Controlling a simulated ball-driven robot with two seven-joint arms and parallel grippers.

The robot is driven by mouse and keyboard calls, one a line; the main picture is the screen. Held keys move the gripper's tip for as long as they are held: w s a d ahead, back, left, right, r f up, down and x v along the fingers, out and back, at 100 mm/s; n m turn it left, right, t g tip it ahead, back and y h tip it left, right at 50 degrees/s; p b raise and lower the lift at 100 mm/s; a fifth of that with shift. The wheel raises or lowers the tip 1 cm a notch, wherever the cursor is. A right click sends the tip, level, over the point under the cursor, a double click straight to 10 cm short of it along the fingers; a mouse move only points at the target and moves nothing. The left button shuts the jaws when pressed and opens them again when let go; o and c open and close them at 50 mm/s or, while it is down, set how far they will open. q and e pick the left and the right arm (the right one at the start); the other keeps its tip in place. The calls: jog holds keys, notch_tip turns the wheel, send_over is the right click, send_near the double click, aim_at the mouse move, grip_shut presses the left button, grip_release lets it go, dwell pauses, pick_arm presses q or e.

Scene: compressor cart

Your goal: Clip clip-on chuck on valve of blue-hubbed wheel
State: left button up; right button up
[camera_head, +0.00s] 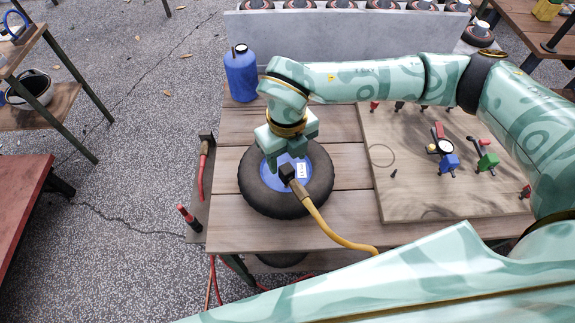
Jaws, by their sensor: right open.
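The blue-hubbed wheel lies flat on the wooden cart top (225,240), its black tyre (258,203) around a blue hub (268,177) with a white label. The black clip-on chuck (287,172) is over the hub, on the end of a yellow hose (325,229). I cannot tell whether it sits on the valve, which is hidden. My right gripper (285,160) is open, pointing down just above the hub, right behind the chuck. I see nothing held between its fingers. My left gripper is not in view.
A blue bottle (241,75) stands at the cart's back left corner. A wooden board (430,195) with gauges and coloured fittings lies to the right. A grey bin wall (340,35) closes the back. A red-handled tool (188,215) stands at the left edge.

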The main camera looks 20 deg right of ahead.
aim_at(287, 169)
notch_tip(287, 169, up, 10)
jog(key=p, duration=0.1)
jog(key=shift+f, duration=0.15)
dwell(0.6)
